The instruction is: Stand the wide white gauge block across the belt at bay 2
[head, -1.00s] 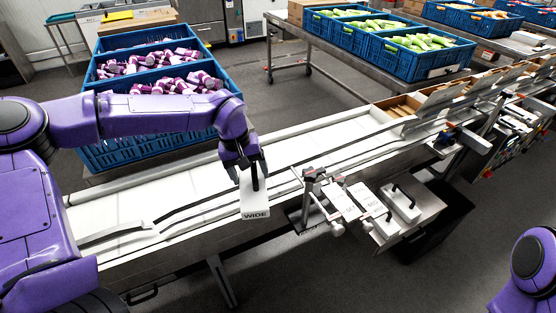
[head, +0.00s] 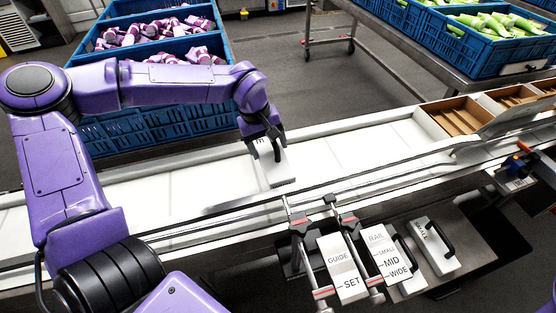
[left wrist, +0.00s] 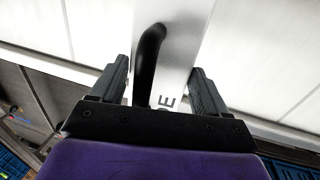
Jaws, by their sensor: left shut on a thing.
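The wide white gauge block (head: 278,172) is in my left gripper (head: 264,138), over the white belt (head: 192,186) near its front guide rail. The end of its lettering, an "E", shows close to the fingers. In the left wrist view, the white block (left wrist: 186,38) and its black handle (left wrist: 148,58) lie between the two fingers (left wrist: 160,85). I cannot tell whether the block's lower edge touches the belt. No bay number is readable. My right gripper is out of view.
Guide clamps with a "GUIDE SET" plate (head: 343,267) and a "RAIL" plate (head: 384,252) stand at the belt's front. A small gauge block (head: 436,250) lies to their right. Cardboard boxes (head: 455,117) sit on the belt's right part. Blue crates (head: 150,137) stand behind.

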